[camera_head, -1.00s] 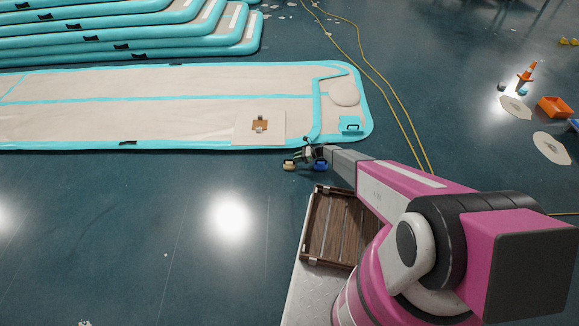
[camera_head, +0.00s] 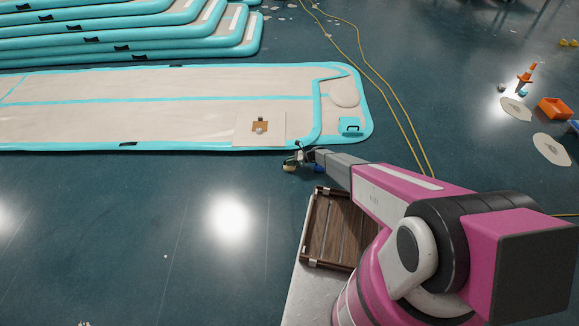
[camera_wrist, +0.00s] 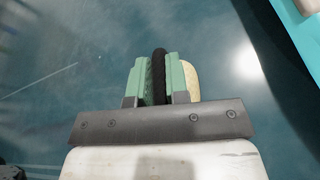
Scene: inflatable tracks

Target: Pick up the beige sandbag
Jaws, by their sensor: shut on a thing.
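The beige sandbag (camera_head: 289,168) is a small rounded bag low beside the near edge of the pale track, at my gripper. In the wrist view, part of the beige sandbag (camera_wrist: 192,80) shows just right of the right green finger. My gripper (camera_wrist: 159,88) has its two green fingers closed on a black, strap-like part, which looks like the bag's handle. The rest of the bag is hidden behind the fingers. In the head view, my gripper (camera_head: 302,157) is small and partly hidden; I cannot tell whether the bag touches the floor.
A blue bag (camera_head: 319,168) is close to the right of the beige one. The turquoise-edged track (camera_head: 200,118) lies behind. A wooden crate (camera_head: 332,232) stands in front. Yellow cables (camera_head: 402,115) run to the right.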

